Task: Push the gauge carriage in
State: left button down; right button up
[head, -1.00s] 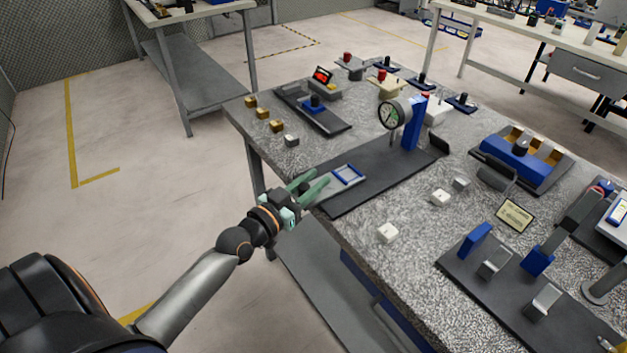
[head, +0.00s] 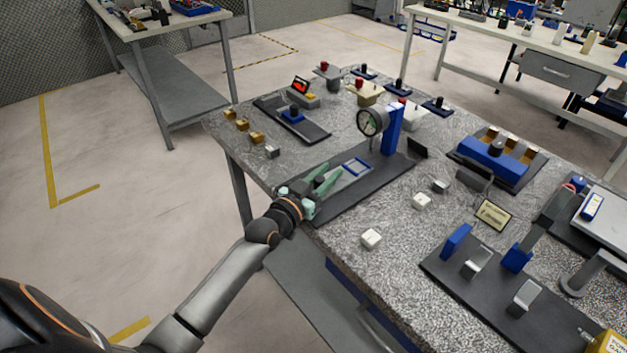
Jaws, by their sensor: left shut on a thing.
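The gauge carriage (head: 358,167), a pale slide with a blue frame, lies on a long dark base (head: 345,200). The dial gauge (head: 370,122) stands past it on a blue post (head: 393,129). The carriage's blue frame is short of the post, near the gauge. My left gripper (head: 327,178), with green fingers, is at the carriage's near end, low over the base, and is shut on it. The exact contact is partly hidden by the fingers. My right gripper is out of view.
Several brass blocks (head: 243,125) and a dark tray (head: 290,119) lie left of the base. White cubes (head: 371,239) lie to its right. A dark fixture board (head: 465,275) stands at front right. The table's front-left edge runs under my left arm.

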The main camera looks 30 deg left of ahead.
pick_arm(q)
jog(key=shift+w, duration=0.1)
jog(key=c, duration=0.6)
grip_release()
jog(key=s, duration=0.4)
jog(key=s+a, duration=0.1)
jog(key=s, duration=0.7)
jog(key=shift+s+a, duration=0.2)
jog(key=shift+a, duration=0.1)
